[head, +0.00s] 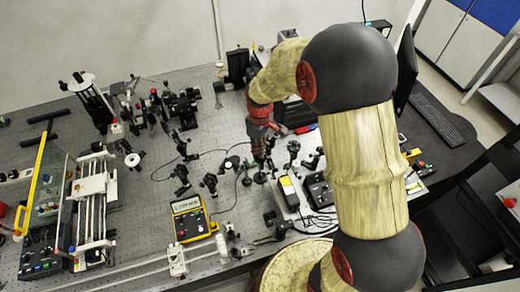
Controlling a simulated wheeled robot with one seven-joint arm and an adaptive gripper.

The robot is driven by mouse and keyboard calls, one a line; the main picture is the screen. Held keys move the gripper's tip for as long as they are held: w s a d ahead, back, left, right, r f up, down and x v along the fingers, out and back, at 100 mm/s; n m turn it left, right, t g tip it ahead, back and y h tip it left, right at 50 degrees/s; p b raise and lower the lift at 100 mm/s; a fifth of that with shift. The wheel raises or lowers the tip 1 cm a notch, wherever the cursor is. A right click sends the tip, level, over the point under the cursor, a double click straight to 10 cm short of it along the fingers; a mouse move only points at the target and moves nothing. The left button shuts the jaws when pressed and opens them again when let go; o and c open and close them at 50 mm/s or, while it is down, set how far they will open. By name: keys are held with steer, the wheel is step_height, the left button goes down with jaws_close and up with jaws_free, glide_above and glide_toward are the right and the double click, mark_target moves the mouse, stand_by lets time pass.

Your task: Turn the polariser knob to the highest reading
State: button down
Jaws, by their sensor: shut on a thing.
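My gripper (259,152) reaches down over the optical bench near the middle of the head view. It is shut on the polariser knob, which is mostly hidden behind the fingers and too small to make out.
A yellow-edged glass panel (41,185) and a railed unit (92,190) stand at the left. Dark optical mounts (182,106) crowd the back. Dark control boxes (318,188) and cables lie right of the gripper. A keyboard (441,120) lies far right. Bare bench shows around the meter.

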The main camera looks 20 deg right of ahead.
steer(key=m, duration=0.4)
steer(key=shift+m+b, duration=0.4)
steer(key=shift+m, duration=1.8)
steer(key=c, duration=1.8)
jaws_free()
step_height(320, 180, up, 12)
steer(key=shift+w, duration=0.1)
